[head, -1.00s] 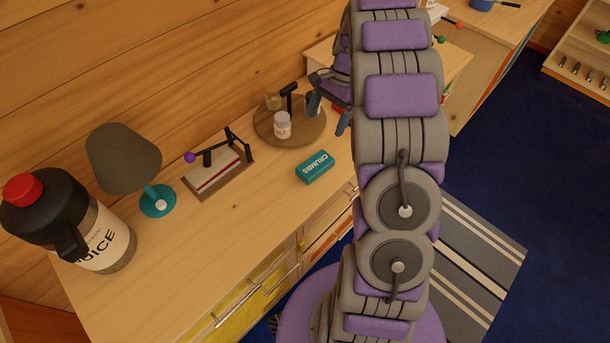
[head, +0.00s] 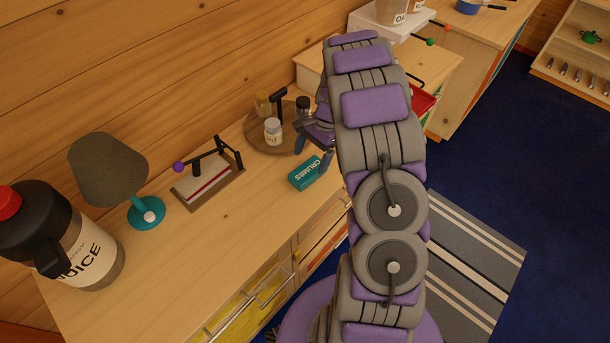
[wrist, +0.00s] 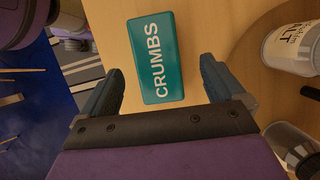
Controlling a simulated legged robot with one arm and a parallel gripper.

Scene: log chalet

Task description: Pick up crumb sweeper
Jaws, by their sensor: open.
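The crumb sweeper is a teal block (head: 306,173) lettered "CRUMBS", lying on the wooden counter (head: 232,225) near its front edge. In the wrist view the crumb sweeper (wrist: 155,58) lies ahead of my gripper (wrist: 162,85), in line with the gap between the fingers. The two dark fingers are spread apart with nothing between them that I can see gripped. In the head view my gripper (head: 312,150) is close to the sweeper's far right side, partly hidden by my arm.
A round wooden tray (head: 258,140) with jars stands behind the sweeper; a salt jar (wrist: 292,45) is right in the wrist view. A napkin holder (head: 207,180), teal lamp (head: 147,213) and juice jug (head: 85,255) stand to the left. Counter between sweeper and napkin holder is clear.

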